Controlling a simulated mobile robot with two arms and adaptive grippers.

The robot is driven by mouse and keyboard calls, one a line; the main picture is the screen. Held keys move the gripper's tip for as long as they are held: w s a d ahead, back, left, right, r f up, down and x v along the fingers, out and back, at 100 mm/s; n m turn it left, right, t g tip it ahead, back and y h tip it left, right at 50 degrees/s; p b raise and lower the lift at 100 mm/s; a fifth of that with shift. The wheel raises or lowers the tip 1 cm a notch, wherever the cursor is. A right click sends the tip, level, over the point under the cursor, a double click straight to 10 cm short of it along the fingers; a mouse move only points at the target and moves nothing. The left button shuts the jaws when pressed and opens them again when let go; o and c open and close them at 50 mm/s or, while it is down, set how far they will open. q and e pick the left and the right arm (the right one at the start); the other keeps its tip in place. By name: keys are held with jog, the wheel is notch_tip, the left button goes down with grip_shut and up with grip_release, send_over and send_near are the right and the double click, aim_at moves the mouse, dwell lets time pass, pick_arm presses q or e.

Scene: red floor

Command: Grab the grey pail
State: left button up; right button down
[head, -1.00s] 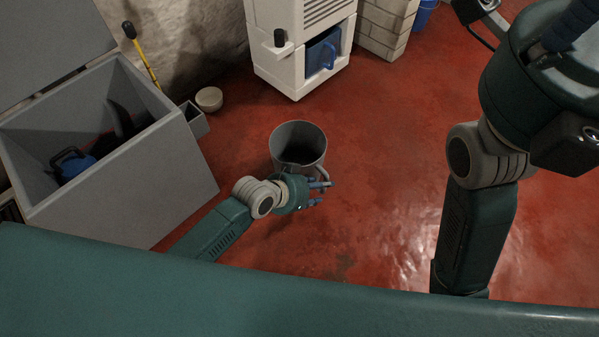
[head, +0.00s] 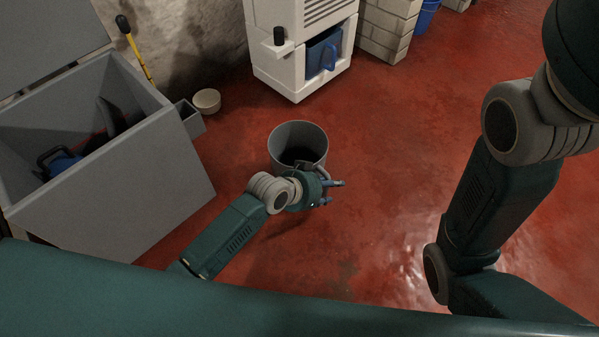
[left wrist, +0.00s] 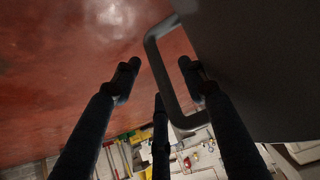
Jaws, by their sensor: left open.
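The grey pail (head: 298,146) stands upright on the red floor in the middle of the head view, its open top showing a dark inside. My left gripper (head: 335,192) is at the pail's near right side in the head view and hides part of it. In the left wrist view the pail's dark wall (left wrist: 265,60) fills the upper right, and its handle (left wrist: 160,75) reaches between the fingers of my left gripper (left wrist: 158,78). The fingers are open, one on each side of the handle. My right gripper is out of view; only my right arm shows.
A grey chest (head: 110,200) with its lid up and a blue item (head: 62,163) inside stands at left. A small bowl (head: 207,101) sits by the wall. A white machine (head: 290,80) stands behind the pail. The floor (head: 400,150) right of the pail is clear.

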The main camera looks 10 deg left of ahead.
pick_arm(q)
grip_shut()
jog(key=shift+w+r, duration=0.15)
jog(key=shift+r, duration=0.05)
jog(key=shift+f, duration=0.1)
